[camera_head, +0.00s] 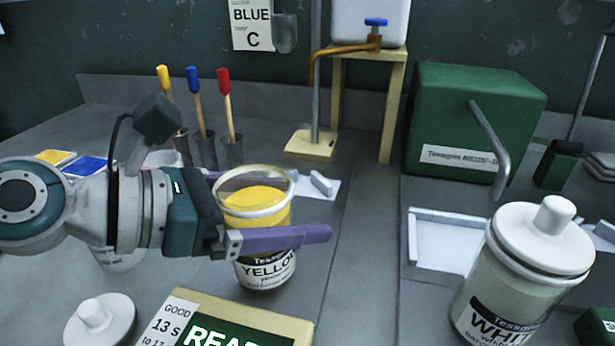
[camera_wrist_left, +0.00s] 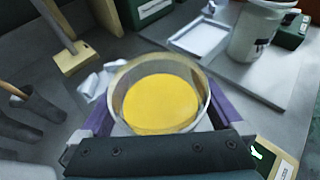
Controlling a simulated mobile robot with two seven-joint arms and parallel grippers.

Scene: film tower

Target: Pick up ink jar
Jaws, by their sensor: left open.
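The yellow ink jar (camera_head: 265,272) is a clear open jar labelled YELLOW, with yellow ink inside. It stands upright on the grey bench. My left gripper (camera_head: 311,207) is open, with one purple finger in front of the jar and the other behind it. The front finger hides part of the jar's side. In the left wrist view the ink jar (camera_wrist_left: 160,103) sits between the spread fingers of the left gripper (camera_wrist_left: 158,98). Whether the fingers touch the glass I cannot tell. My right gripper does not show.
A loose white lid (camera_head: 100,322) and a READY sign (camera_head: 225,325) lie in front. A lidded white-ink jar (camera_head: 500,285) stands at right, near a white tray (camera_head: 440,245) and green box (camera_head: 470,130). Coloured-handled tools (camera_head: 199,115) and a wooden tap stand (camera_head: 392,105) are behind.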

